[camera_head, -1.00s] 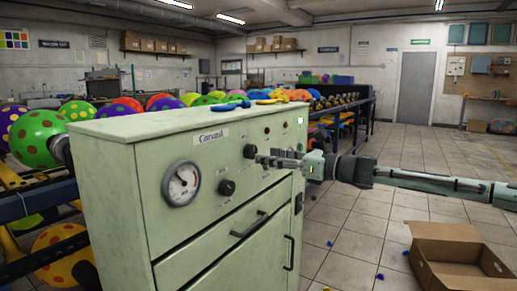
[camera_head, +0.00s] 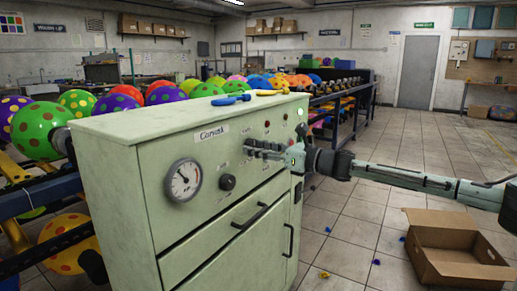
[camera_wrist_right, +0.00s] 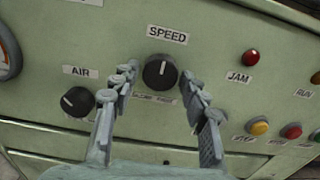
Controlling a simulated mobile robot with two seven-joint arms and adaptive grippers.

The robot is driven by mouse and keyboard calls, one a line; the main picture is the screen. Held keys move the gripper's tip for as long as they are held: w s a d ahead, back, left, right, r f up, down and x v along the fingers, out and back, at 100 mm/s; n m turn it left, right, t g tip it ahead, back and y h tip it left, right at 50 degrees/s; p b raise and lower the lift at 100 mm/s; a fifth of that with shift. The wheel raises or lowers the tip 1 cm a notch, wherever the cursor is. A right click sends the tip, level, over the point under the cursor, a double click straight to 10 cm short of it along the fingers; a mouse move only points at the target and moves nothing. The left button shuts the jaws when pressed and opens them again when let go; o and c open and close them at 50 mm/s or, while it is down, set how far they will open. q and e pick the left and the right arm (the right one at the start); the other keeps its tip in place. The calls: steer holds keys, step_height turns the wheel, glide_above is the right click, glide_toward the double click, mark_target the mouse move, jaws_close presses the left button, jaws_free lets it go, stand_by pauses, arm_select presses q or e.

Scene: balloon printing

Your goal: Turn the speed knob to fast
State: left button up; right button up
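The black speed knob (camera_wrist_right: 160,73) is under the SPEED label (camera_wrist_right: 167,34) on the pale green cabinet front (camera_head: 150,180). Its white pointer line is near upright in the right wrist view. My right gripper (camera_wrist_right: 158,82) is open, with one finger on each side of the knob and visible gaps to it. In the head view my right gripper (camera_head: 252,150) reaches the panel from the right and covers the knob. My left gripper is in neither view.
The AIR knob (camera_wrist_right: 77,101) is left of the speed knob. A red JAM lamp (camera_wrist_right: 251,57) and several coloured buttons are to the right. A round gauge (camera_head: 183,180) is on the cabinet. An open cardboard box (camera_head: 455,250) is on the floor at right.

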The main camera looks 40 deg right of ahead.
steer(key=c, duration=0.7)
steer(key=shift+c, duration=0.2)
